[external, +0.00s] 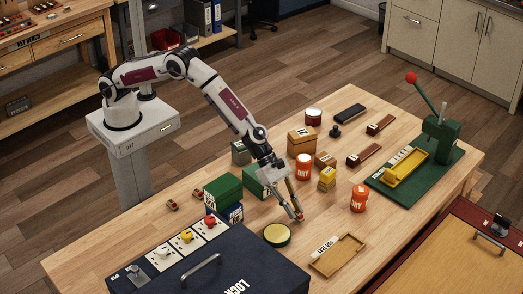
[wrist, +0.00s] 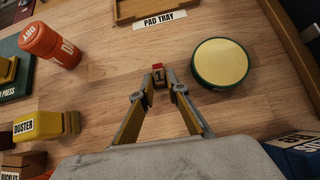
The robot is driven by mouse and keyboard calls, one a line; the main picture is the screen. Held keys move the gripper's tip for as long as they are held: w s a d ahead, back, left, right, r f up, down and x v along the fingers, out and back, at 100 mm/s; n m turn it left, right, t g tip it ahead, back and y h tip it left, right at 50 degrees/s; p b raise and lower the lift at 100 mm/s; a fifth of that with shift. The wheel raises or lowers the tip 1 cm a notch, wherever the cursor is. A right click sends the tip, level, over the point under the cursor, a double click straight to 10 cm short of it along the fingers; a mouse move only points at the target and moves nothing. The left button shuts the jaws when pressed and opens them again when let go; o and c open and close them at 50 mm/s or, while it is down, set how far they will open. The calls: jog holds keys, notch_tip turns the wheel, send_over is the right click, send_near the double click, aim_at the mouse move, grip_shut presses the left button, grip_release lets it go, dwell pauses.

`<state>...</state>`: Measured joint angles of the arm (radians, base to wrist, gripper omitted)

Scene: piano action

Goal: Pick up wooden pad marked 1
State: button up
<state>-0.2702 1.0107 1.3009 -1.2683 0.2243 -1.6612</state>
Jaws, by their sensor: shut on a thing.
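The wooden pad marked 1 (wrist: 159,82) is a small wooden block with a red top and a "1" on its face. It sits between my gripper's fingertips (wrist: 160,90) in the wrist view. My gripper is shut on it, one finger on each side. In the external view my gripper (external: 298,214) points down low over the table, and the pad shows only as a small red spot there. I cannot tell whether the pad touches the table.
A round green tin with a cream top (external: 277,235) stands close by; it also shows in the wrist view (wrist: 220,62). The wooden pad tray (external: 338,254) lies beyond it. An orange can (external: 360,198), a yellow duster block (external: 327,178) and green boxes (external: 222,191) stand around.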

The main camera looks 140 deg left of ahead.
notch_tip(320, 180, up, 27)
jog(key=shift+f, duration=0.2)
dwell(0.8)
dwell(0.4)
